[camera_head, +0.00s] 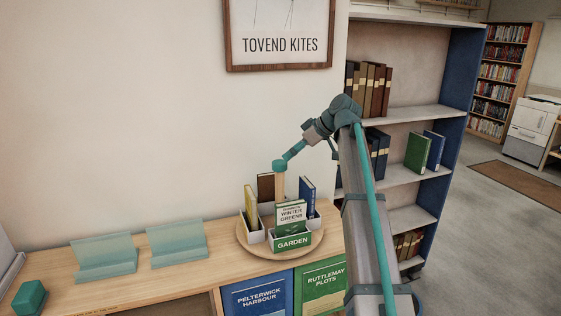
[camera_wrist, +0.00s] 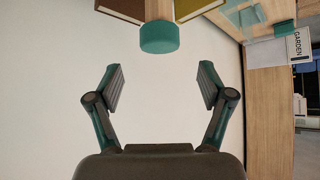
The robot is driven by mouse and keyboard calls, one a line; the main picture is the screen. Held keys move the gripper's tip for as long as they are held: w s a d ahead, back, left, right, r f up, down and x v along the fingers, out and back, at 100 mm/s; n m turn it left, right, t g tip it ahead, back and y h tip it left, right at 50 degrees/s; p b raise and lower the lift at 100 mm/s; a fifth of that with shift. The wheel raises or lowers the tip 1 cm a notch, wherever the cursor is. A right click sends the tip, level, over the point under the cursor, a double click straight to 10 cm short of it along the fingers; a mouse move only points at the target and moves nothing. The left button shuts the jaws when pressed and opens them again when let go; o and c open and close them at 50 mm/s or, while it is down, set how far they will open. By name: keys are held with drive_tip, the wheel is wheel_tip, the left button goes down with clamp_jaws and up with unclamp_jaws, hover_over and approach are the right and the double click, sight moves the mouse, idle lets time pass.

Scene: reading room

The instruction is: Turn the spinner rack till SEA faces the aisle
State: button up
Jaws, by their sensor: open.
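The spinner rack's round wooden base (camera_head: 250,243) rests on the wooden counter. Its green GARDEN label (camera_head: 292,241) faces front, with a WINTER GREENS book (camera_head: 291,214) above it. No SEA label shows; the rack's other sides are hidden. A yellow book (camera_head: 251,206), a brown book (camera_head: 266,188) and a blue book (camera_head: 308,197) stand around the central post. The post has a teal knob (camera_head: 279,165) on top. My gripper (camera_wrist: 162,86) is open and empty at knob height. In the wrist view the teal knob (camera_wrist: 159,37) lies ahead, apart from both fingers.
Two teal stands (camera_head: 105,257) (camera_head: 177,243) and a teal block (camera_head: 29,298) sit on the counter to the left. A bookshelf (camera_head: 455,95) stands at the right. Blue (camera_head: 257,297) and green (camera_head: 322,290) panels are below the rack.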

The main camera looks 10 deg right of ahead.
sight(280, 162)
drive_tip(key=p+x, duration=0.2)
drive_tip(key=x, duration=0.5)
drive_tip(key=shift+f, duration=0.15)
clamp_jaws()
